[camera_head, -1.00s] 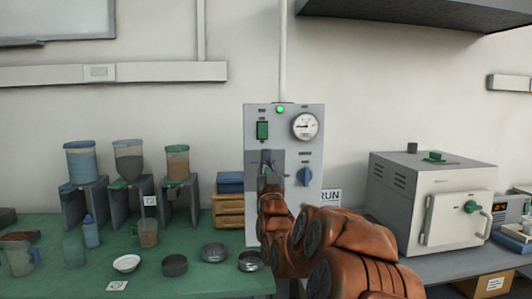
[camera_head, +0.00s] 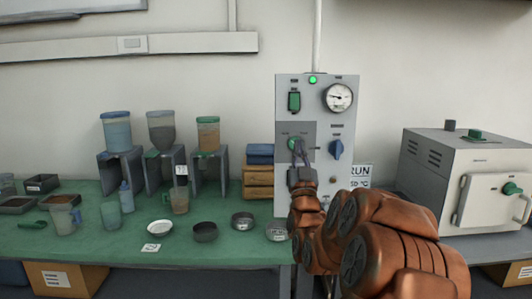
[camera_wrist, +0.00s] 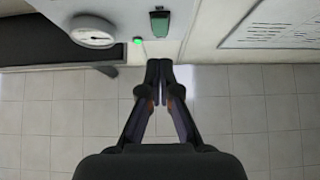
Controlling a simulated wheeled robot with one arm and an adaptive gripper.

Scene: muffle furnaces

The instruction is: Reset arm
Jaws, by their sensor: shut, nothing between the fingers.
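My gripper (camera_head: 298,146) is in front of the grey control panel (camera_head: 345,190) in the head view, at the middle left of its face. In the wrist view the gripper (camera_wrist: 160,66) has its two dark fingers shut together at the tips, with nothing between them. My orange arm reaches up from the lower right. I cannot tell whether the fingertips touch the panel.
The green bench (camera_head: 90,252) on the left bears hoppers, jugs, dishes and a wooden drawer box (camera_head: 258,182). A white furnace (camera_head: 465,185) with its door shut stands at right. A shelf box (camera_head: 65,275) sits under the bench. Tiled floor (camera_wrist: 225,115) shows in the wrist view.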

